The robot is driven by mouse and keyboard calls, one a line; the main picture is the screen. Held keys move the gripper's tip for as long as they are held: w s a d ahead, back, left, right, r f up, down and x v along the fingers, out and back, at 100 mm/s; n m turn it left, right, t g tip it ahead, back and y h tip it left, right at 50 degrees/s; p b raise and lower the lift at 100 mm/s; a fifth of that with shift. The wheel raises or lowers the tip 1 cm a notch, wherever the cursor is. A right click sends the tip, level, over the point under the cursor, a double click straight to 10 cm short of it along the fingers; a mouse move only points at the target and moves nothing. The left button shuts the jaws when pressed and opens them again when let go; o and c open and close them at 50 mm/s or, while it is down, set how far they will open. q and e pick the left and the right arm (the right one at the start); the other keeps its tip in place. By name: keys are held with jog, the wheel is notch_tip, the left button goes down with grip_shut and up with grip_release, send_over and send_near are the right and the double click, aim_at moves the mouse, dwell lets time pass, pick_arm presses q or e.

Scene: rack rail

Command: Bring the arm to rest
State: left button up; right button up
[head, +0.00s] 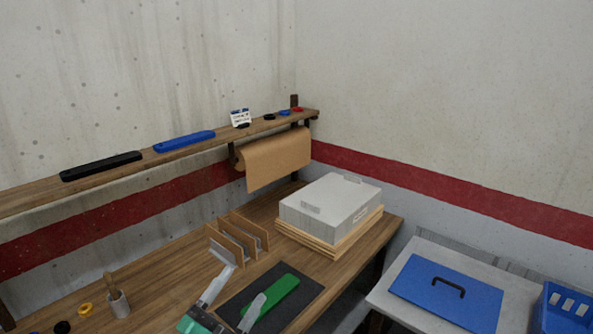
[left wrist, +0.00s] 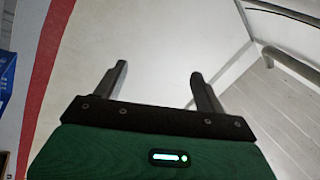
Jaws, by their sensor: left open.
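My left gripper (head: 240,288) comes in at the bottom of the head view, over the front of the wooden bench. It has a green body and pale grey fingers. In the left wrist view its two dark fingers (left wrist: 157,78) stand wide apart with nothing between them. A green bar (head: 280,292) lies on a dark mat (head: 245,291) beside the gripper; the gripper hides part of the mat. I cannot tell how high the gripper is above the bench. My right gripper is in neither view.
A wooden rack (head: 238,238) and a grey box (head: 330,205) on boards stand on the bench (head: 180,262). A shelf (head: 222,139) holds a black bar, a blue bar and small rings. A side table (head: 388,297) bears a blue lid (head: 420,278) and a blue basket (head: 562,306).

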pick_arm(q)
jog(key=s+a+f+n+g+y, duration=0.3)
jog(key=a+f+n+y, duration=0.3)
jog(key=f+n+y, duration=0.15)
jog(key=s+a+f+n+g+y, duration=0.2)
jog(key=a+f+n+y, duration=0.4)
jog(key=f+n, duration=0.15)
jog(key=s+f+n+g+h, duration=0.1)
jog(key=s+f+g, duration=0.45)
jog(key=s, duration=0.45)
jog(key=s+f+g+h, duration=0.1)
jog(key=s+f+g, duration=0.45)
jog(key=s, duration=0.45)
notch_tip(320, 180, down, 30)
jog(key=w, duration=0.1)
jog(key=s+a+f+g, duration=0.1)
jog(key=s+a+f, duration=0.1)
jog(key=s+f, duration=0.8)
jog(key=s+a+f+g, duration=0.1)
jog(key=s+f, duration=0.8)
jog(key=f, duration=0.2)
jog(key=shift+s+a+f, duration=0.3)
jog(key=shift+s+a, duration=0.05)
jog(key=shift+s, duration=0.05)
